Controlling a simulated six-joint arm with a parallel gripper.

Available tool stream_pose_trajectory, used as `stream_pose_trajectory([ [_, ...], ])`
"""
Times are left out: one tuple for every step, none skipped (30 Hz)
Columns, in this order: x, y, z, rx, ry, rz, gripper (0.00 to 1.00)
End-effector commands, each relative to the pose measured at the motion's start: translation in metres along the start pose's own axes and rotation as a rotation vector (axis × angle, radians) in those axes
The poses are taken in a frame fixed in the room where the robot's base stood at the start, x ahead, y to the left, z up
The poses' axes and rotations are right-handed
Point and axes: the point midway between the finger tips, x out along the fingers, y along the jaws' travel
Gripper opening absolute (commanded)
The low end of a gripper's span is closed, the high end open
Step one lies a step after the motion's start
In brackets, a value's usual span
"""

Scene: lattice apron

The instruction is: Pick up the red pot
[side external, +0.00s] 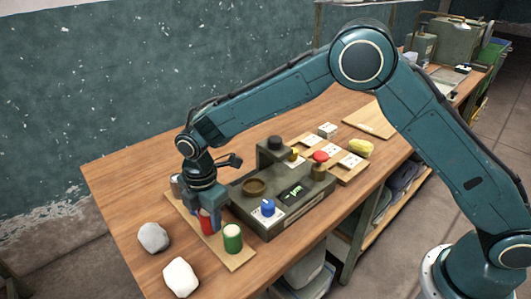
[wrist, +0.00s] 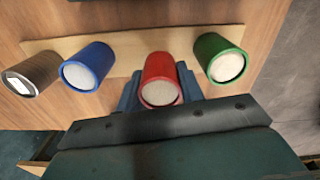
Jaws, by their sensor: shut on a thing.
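The red pot (wrist: 161,72) is between the two blue fingers of my gripper (wrist: 158,88), which is shut on it. In the side view the red pot (side external: 206,226) shows partly, with my gripper (side external: 209,218) around it from above. Whether it touches the board below cannot be told. The green pot (wrist: 220,58) stands just to its right in the wrist view. The green pot (side external: 233,238) is close beside my gripper in the side view.
The pots line a thin wooden board (side external: 240,262) on the wooden table (side external: 125,190). Two stones, one grey (side external: 153,237) and one white (side external: 180,277), lie at the left. A dark machine box (side external: 310,190) with a blue knob (side external: 267,207) stands close on the right.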

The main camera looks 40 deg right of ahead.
Motion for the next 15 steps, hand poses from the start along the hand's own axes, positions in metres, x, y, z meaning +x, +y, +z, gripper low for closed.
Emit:
stream_pose_trajectory([
  [-0.007, 0.001, 0.0, 0.0, 0.001, 0.003, 0.15],
  [-0.011, 0.0, 0.0, 0.0, 0.001, 0.002, 0.15],
  [-0.017, 0.001, 0.0, 0.0, 0.001, 0.004, 0.15],
  [-0.022, 0.001, 0.0, 0.0, 0.001, 0.004, 0.15],
  [-0.027, 0.001, 0.0, 0.0, 0.001, 0.003, 0.15],
  [-0.035, 0.001, 0.0, 0.0, 0.002, 0.005, 0.15],
  [-0.041, 0.001, 0.0, 0.0, 0.002, 0.005, 0.15],
  [-0.047, 0.001, 0.0, 0.0, 0.002, 0.005, 0.15],
  [-0.055, 0.001, 0.0, 0.0, 0.001, 0.004, 0.15],
  [-0.061, 0.001, 0.0, 0.0, 0.002, 0.005, 0.15],
  [-0.068, 0.001, 0.0, 0.0, 0.002, 0.005, 0.15],
  [-0.077, 0.001, 0.0, 0.0, 0.002, 0.006, 0.15],
  [-0.084, 0.001, 0.0, 0.0, 0.002, 0.005, 0.15],
  [-0.09, 0.001, 0.0, 0.0, 0.002, 0.006, 0.15],
  [-0.099, 0.001, 0.0, 0.0, 0.002, 0.005, 0.15],
])
